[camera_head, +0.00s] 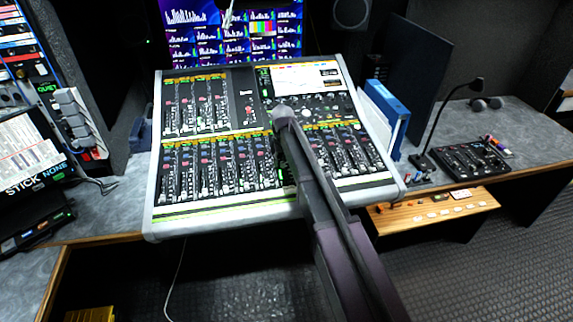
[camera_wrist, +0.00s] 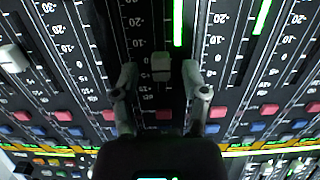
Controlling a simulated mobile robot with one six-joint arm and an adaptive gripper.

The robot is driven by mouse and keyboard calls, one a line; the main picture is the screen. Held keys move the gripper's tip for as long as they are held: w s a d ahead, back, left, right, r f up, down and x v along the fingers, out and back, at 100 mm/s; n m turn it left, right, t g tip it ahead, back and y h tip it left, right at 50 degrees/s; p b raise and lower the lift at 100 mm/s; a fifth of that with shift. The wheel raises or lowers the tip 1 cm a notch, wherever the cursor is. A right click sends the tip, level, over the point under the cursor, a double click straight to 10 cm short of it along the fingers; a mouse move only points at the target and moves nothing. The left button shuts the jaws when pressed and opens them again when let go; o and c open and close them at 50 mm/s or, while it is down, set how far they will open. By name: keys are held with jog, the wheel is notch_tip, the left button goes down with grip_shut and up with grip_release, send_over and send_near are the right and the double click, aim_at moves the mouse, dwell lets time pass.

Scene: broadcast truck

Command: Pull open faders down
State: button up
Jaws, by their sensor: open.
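The mixing console (camera_head: 150,190) stands tilted on the desk, with a lower row of fader strips and a shorter bank at its upper left. My arm reaches over its middle, and hides part of the lower row and my fingers in the head view. In the wrist view my gripper (camera_wrist: 160,72) is open, its two fingers on either side of a pale fader cap (camera_wrist: 161,66). The cap sits between the fingertips with small gaps at both sides; I cannot tell their height above the panel. Another white fader cap (camera_wrist: 13,58) shows at the left edge.
Blue binders (camera_head: 388,108) stand close to the console's right side. A gooseneck microphone (camera_head: 450,112) and a small black mixer (camera_head: 470,160) are farther right. Monitors (camera_head: 232,30) stand behind. Red and blue buttons (camera_wrist: 217,112) line the strips near my fingers.

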aim_at(287, 183)
dwell(0.3)
grip_shut()
jog(key=shift+s+d+f+b, duration=0.2)
jog(key=shift+s+d, duration=0.15)
jog(key=shift+s, duration=0.9)
jog(key=shift+s+d+f+b, duration=0.2)
jog(key=shift+s+d, duration=0.2)
jog(key=shift+s, duration=0.8)
jog(key=shift+s+d+f+b, duration=0.2)
jog(key=shift+s+d, duration=0.15)
jog(key=shift+s, duration=0.9)
grip_release()
